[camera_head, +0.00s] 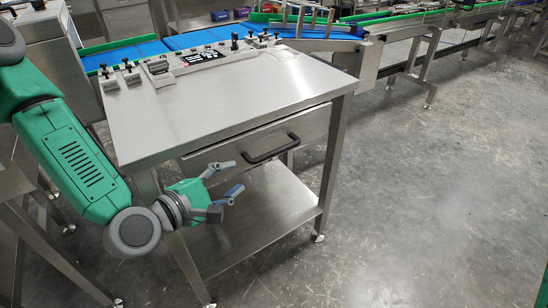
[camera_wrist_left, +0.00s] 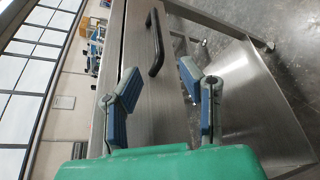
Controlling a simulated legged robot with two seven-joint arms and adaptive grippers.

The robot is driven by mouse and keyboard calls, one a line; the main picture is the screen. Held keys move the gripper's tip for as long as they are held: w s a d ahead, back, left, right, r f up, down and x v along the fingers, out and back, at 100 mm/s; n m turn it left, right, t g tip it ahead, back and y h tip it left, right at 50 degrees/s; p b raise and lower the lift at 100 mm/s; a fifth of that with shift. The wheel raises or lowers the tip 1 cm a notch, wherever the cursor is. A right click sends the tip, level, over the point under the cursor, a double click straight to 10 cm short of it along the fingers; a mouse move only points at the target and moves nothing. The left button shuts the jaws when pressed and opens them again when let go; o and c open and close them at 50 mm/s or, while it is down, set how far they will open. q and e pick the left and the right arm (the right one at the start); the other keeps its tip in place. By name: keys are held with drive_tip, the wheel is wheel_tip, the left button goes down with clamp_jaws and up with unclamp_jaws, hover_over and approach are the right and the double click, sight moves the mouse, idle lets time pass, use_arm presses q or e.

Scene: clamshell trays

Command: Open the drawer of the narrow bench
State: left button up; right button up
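The narrow bench (camera_head: 215,110) is a stainless steel table with a lower shelf. Its drawer (camera_head: 227,150) sits under the top and looks shut, with a black bar handle (camera_head: 271,149) on its front. My left gripper (camera_head: 236,178) is open and empty, to the left of the handle and a little lower, in front of the drawer. In the left wrist view its two fingers (camera_wrist_left: 160,92) are spread, and the handle (camera_wrist_left: 154,43) lies beyond the fingertips, apart from them. My right gripper is in neither view.
The lower shelf (camera_head: 262,210) spans the bench legs below the drawer. A control panel (camera_head: 200,56) with knobs lies along the bench's back edge. Blue conveyors with green rails run behind. The concrete floor (camera_head: 440,190) on the right is clear.

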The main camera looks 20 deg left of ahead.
use_arm(q)
drive_tip(key=b, duration=0.1)
approach(270, 157)
drive_tip(key=w, duration=0.1)
drive_tip(key=w+f, duration=0.1)
drive_tip(key=w, duration=0.1)
drive_tip(key=shift+d, duration=0.1)
drive_tip(key=x, duration=0.2)
drive_tip(key=b+x, duration=0.1)
drive_tip(key=x, duration=0.4)
drive_tip(key=shift+w+d+r, duration=0.1)
drive_tip(key=shift+d+r, duration=0.05)
drive_tip(key=shift+d, duration=0.35)
drive_tip(key=shift+w, duration=0.2)
drive_tip(key=shift+w+a, duration=0.15)
drive_tip(key=shift+a, duration=0.15)
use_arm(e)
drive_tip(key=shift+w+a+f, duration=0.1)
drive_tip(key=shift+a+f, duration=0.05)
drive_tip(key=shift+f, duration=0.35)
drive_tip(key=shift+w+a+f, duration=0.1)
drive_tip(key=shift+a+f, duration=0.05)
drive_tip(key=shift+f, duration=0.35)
use_arm(q)
drive_tip(key=shift+d, duration=0.1)
drive_tip(key=c, duration=0.7)
drive_tip(key=shift+d, duration=0.1)
clamp_jaws()
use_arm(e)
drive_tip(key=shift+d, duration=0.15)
